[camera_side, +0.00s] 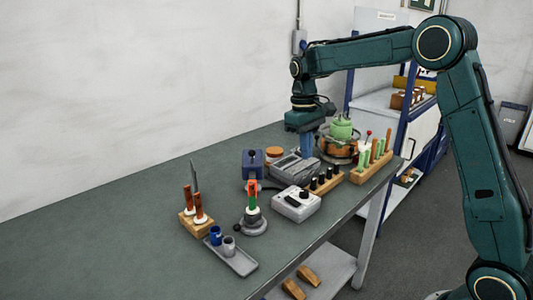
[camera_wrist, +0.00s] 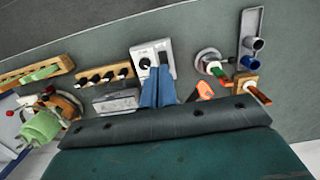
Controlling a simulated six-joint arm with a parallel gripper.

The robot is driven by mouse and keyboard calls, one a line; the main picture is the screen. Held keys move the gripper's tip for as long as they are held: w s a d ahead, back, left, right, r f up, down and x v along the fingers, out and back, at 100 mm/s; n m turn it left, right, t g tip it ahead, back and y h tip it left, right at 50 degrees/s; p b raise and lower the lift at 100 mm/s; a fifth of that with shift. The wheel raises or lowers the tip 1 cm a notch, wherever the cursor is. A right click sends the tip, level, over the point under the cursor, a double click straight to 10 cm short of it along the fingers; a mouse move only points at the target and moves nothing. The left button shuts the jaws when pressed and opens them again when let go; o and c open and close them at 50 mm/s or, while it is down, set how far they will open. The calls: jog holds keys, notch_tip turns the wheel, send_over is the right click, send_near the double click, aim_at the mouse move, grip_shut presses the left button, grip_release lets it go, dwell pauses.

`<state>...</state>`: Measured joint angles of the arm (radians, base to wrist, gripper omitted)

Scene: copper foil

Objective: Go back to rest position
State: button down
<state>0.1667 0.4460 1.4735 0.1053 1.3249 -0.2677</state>
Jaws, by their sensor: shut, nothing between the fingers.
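My gripper (camera_side: 307,152) points down over the back part of the green bench (camera_side: 130,235), with its blue fingers together and nothing between them. My upper arm reaches in from the right and the forearm is nearly level.
Around the gripper stand a copper pot with a green top (camera_side: 341,132), a wooden rack with green handles (camera_side: 371,162), the white control box (camera_side: 296,204) and a blue box (camera_side: 252,163). A tool block (camera_side: 196,222) and a grey tray (camera_side: 232,258) stand nearer the front. The bench's left part is clear.

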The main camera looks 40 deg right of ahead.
jog(key=s+a+r+t, duration=0.2)
jog(key=s+r, duration=0.1)
jog(key=s, duration=0.4)
jog(key=s+a+r+t, duration=0.1)
jog(key=s+a+r, duration=0.15)
jog(key=s, duration=0.45)
jog(key=s+a+r+t, duration=0.2)
jog(key=s+a, duration=0.1)
jog(key=s, duration=0.3)
jog(key=s+a+f+t, duration=0.1)
jog(key=s+f, duration=0.2)
jog(key=s, duration=0.5)
jog(key=shift+a+t, duration=0.2)
jog(key=shift+t, duration=0.2)
